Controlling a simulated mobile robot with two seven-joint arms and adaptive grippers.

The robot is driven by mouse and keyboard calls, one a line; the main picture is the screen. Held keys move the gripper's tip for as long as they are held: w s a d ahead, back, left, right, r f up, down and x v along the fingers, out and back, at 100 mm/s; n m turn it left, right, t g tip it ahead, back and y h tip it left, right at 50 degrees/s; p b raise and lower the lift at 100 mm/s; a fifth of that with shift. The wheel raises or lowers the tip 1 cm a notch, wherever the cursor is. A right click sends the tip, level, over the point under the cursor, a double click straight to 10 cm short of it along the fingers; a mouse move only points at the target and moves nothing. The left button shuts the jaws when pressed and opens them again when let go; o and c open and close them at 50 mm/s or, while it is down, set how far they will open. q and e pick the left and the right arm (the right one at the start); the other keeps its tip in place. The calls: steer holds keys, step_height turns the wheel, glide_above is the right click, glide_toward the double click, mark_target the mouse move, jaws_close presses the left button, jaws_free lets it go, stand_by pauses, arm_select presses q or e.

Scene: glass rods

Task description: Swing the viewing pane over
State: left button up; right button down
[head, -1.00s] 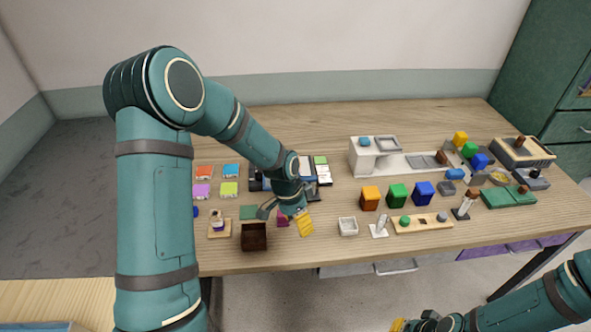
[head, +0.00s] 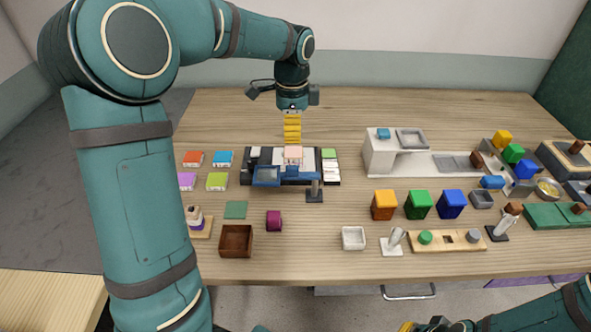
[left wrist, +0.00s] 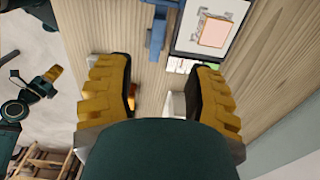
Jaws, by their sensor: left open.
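The viewing pane (head: 267,176) is a small blue-framed panel at the front left of a black tray (head: 333,166). A blue bar joins it to a dark stand (head: 314,194) at the tray's front right. A pink card (head: 293,155) lies on a white sheet on the tray, and also shows in the left wrist view (left wrist: 213,32). My right gripper (head: 407,327) is mostly cut off at the bottom edge.
A brown box (head: 236,241), a magenta piece (head: 273,220) and a green mat (head: 236,209) lie in front of the tray. Coloured blocks (head: 418,205) and a white bench unit (head: 380,155) stand to its right. The table behind the tray is largely clear.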

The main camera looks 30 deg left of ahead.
mark_target(292, 168)
arm_select(q)
steer(key=f+b, duration=0.1)
steer(key=f, duration=0.4)
steer(key=f+b, duration=0.1)
steer(key=f, duration=0.5)
steer(key=shift+s+f, duration=0.2)
steer(key=shift+f, duration=0.1)
steer(key=shift+f+b, duration=0.35)
steer(key=shift+f, duration=0.3)
steer(key=shift+o, duration=0.2)
jaws_close()
